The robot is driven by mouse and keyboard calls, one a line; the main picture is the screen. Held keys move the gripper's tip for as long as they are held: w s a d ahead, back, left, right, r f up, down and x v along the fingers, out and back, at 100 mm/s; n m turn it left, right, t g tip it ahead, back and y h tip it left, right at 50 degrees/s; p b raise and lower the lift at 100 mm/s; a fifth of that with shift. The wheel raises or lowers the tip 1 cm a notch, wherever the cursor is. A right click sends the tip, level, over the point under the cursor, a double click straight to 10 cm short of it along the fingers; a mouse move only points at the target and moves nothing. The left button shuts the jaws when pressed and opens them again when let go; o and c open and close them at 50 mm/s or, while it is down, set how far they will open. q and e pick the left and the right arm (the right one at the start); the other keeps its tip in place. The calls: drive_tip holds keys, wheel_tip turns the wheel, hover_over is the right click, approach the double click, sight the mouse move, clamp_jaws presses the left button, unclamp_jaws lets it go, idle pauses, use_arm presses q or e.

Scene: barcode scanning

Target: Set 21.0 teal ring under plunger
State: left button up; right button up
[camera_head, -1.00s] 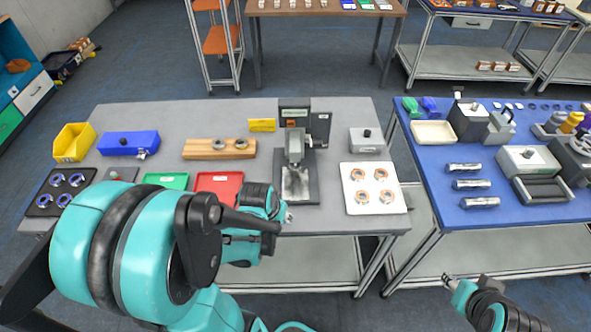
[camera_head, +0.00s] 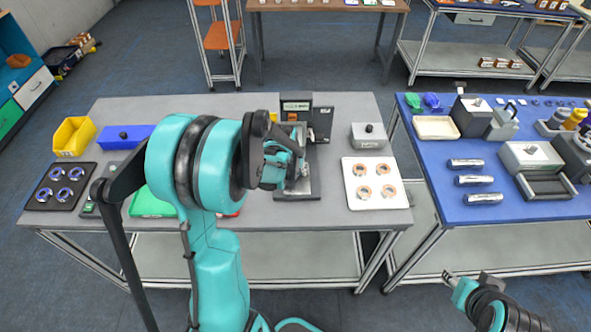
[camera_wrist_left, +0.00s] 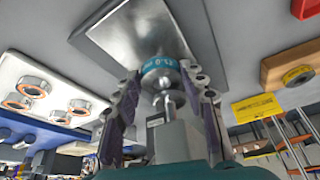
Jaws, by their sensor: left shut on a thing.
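My left gripper (camera_wrist_left: 160,95) is shut on the teal ring (camera_wrist_left: 159,66), whose printed label appears upside down in the left wrist view. The ring is between the fingertips, over the press's metal plate (camera_wrist_left: 110,22). The shiny plunger (camera_wrist_left: 168,100) shows right beside the ring in that view; I cannot tell whether they touch. In the head view, my left gripper (camera_head: 294,168) reaches into the press (camera_head: 297,106) and its arm hides the ring. My right gripper (camera_head: 466,280) is at the lower right, away from the tables; its opening is unclear.
A white tray of several orange-centred rings (camera_head: 347,203) stands right of the press, with a grey box (camera_head: 369,137) behind. A black tray of blue rings (camera_head: 40,200) is far left. My left arm covers much of the grey table (camera_head: 345,110). A blue table (camera_head: 440,200) stands right.

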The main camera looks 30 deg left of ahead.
use_arm(q)
drive_tip(key=shift+w+a+f, duration=0.15)
drive_tip(key=shift+w+f, duration=0.4)
drive_tip(key=shift+f+b, duration=0.3)
drive_tip(key=shift+f, duration=0.05)
drive_tip(key=shift+r, duration=0.1)
drive_tip(key=shift+s, duration=0.1)
drive_tip(key=shift+f, duration=0.2)
drive_tip(key=o, duration=1.4)
drive_tip(key=shift+r, duration=0.1)
